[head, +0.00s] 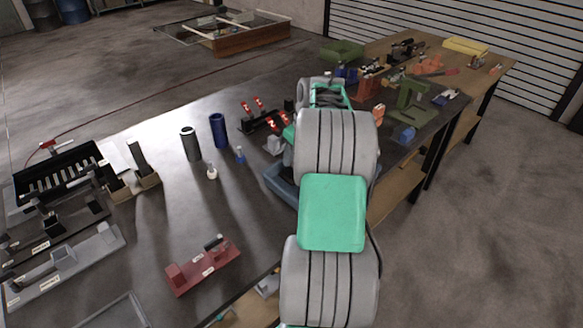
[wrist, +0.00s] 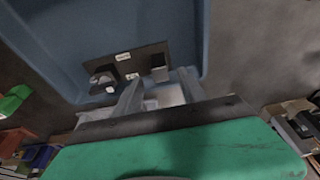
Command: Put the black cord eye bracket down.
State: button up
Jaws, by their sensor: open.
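The black cord eye bracket (wrist: 148,62) shows in the wrist view as a dark plate with small white labels and raised parts at both ends. It appears to lie in a blue tray (wrist: 60,45). My gripper (wrist: 160,82) is open, its two grey fingers apart just at the near edge of the bracket; I cannot tell whether they touch it. In the head view the blue tray (head: 276,178) is partly hidden behind my arm, and the bracket and my gripper are hidden there.
A dark table carries a red fixture (head: 202,266), a dark green cylinder (head: 190,144), a blue cylinder (head: 218,130) and a black slotted rack (head: 60,172) at left. A green stand (head: 411,100) and other parts crowd the far right. The table's middle is mostly clear.

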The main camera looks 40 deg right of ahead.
jog(key=v, duration=0.5)
jog(key=s+a+r, duration=0.1)
jog(key=a+r, duration=0.1)
jog(key=a, duration=1)
jog(key=s+a+r, duration=0.1)
jog(key=a, duration=1)
jog(key=s+a+f, duration=0.4)
jog(key=s+a, duration=0.9)
